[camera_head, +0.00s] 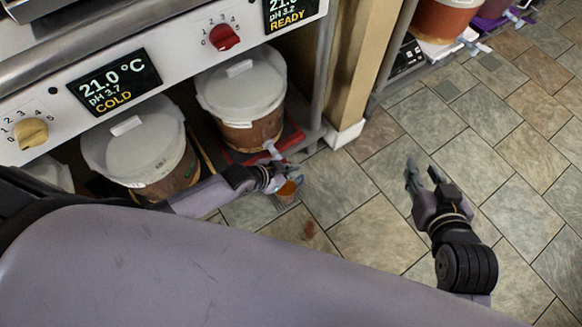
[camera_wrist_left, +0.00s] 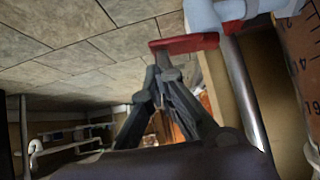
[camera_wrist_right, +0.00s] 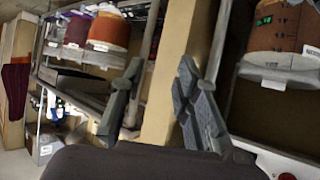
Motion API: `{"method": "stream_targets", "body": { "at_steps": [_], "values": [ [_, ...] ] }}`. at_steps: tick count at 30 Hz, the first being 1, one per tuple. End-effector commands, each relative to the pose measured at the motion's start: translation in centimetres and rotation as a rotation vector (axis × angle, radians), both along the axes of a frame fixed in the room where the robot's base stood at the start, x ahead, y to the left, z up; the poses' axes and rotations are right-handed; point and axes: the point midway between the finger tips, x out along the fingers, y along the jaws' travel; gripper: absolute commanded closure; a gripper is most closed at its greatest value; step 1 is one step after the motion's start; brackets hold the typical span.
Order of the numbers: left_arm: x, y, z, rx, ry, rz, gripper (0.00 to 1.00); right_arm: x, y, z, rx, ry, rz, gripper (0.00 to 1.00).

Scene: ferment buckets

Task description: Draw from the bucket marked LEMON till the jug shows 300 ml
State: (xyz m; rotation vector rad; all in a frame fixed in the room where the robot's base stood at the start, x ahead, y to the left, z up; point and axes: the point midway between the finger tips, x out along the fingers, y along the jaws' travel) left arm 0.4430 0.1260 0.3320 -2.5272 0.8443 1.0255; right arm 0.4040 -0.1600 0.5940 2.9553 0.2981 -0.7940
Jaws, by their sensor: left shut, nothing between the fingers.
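A white-lidded bucket (camera_head: 240,90) of brown liquid stands on a red mat at the shelf's front; its pale tap (camera_head: 271,149) points out over the floor. Its graduated side (camera_wrist_left: 303,50) and the tap (camera_wrist_left: 205,14) show in the left wrist view. A small jug (camera_head: 287,193) with orange-brown liquid is below the tap; its scale is unreadable. My left gripper (camera_head: 284,178) is shut and empty at the tap; its fingertips (camera_wrist_left: 158,75) are just under a red lever (camera_wrist_left: 185,43), contact unclear. My right gripper (camera_head: 422,168) is open and empty over the floor. I cannot read any LEMON marking.
Another lidded bucket (camera_head: 140,150) stands to the left under a panel reading 21.0 °C, pH 3.7, COLD (camera_head: 108,84). A wooden post (camera_head: 350,70) and metal leg stand right of the shelf. More buckets (camera_head: 440,18) are at the back right. The tiled floor is open.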

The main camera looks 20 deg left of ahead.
Motion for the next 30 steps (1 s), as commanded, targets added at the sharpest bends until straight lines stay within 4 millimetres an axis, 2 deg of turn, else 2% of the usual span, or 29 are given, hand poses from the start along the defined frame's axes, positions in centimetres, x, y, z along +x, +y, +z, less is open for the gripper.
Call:
{"method": "stream_targets", "body": {
  "at_steps": [30],
  "values": [
    [0.0, 0.0, 0.9, 0.001, 0.002, 0.0, 1.0, -3.8, -1.4, -3.3, -0.055, 0.243, -0.017, 0.71]
  ]
}}
